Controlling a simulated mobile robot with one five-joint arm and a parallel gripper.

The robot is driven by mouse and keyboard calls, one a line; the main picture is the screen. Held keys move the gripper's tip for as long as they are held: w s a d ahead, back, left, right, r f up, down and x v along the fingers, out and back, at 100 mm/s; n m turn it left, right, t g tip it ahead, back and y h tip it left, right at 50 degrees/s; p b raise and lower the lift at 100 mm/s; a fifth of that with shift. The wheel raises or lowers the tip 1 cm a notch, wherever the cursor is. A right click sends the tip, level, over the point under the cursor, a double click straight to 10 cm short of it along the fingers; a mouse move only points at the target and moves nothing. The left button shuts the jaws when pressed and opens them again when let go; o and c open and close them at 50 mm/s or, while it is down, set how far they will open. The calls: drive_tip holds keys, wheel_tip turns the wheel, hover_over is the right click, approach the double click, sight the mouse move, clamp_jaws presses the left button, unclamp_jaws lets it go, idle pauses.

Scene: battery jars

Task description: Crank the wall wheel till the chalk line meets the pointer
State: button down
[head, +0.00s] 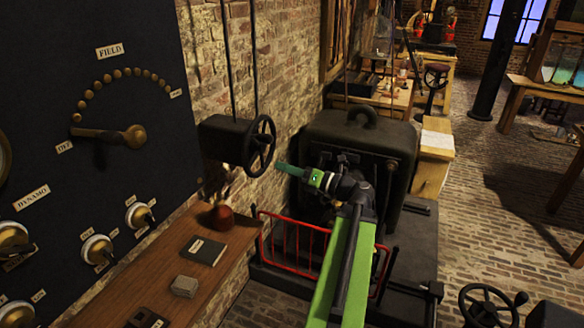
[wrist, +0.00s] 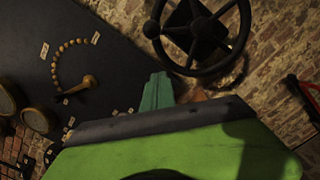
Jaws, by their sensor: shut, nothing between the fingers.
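The dark spoked wall wheel (head: 262,146) is mounted on a black box (head: 222,138) against the brick wall. In the wrist view the wheel (wrist: 222,66) fills the upper middle, with a dark knob (wrist: 151,29) at its left rim. My gripper (head: 284,168) has green fingers, shut and empty, pointing left just right of and slightly below the wheel. In the wrist view the fingertips (wrist: 157,85) are just below and left of the rim, with no clear contact visible. I cannot make out a chalk line or a pointer in either view.
A black panel (head: 100,200) with a brass lever stands left. A wooden shelf (head: 150,285) below holds a book (head: 205,250) and a reddish object (head: 222,216). A red railing (head: 295,240) and large dark machine (head: 360,140) stand near my arm.

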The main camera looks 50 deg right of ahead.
drive_tip(key=w+d+r+p, duration=0.1)
drive_tip(key=w+r+p, duration=0.2)
drive_tip(key=w, duration=0.2)
drive_tip(key=shift+w+d+r, duration=0.2)
drive_tip(key=shift+w+d, duration=0.05)
drive_tip(key=shift+w, duration=0.05)
drive_tip(key=shift+w+d+r+p, duration=0.1)
drive_tip(key=shift+d+r+p, duration=0.3)
drive_tip(key=shift+r+p, duration=0.25)
drive_tip(key=shift+f, duration=0.1)
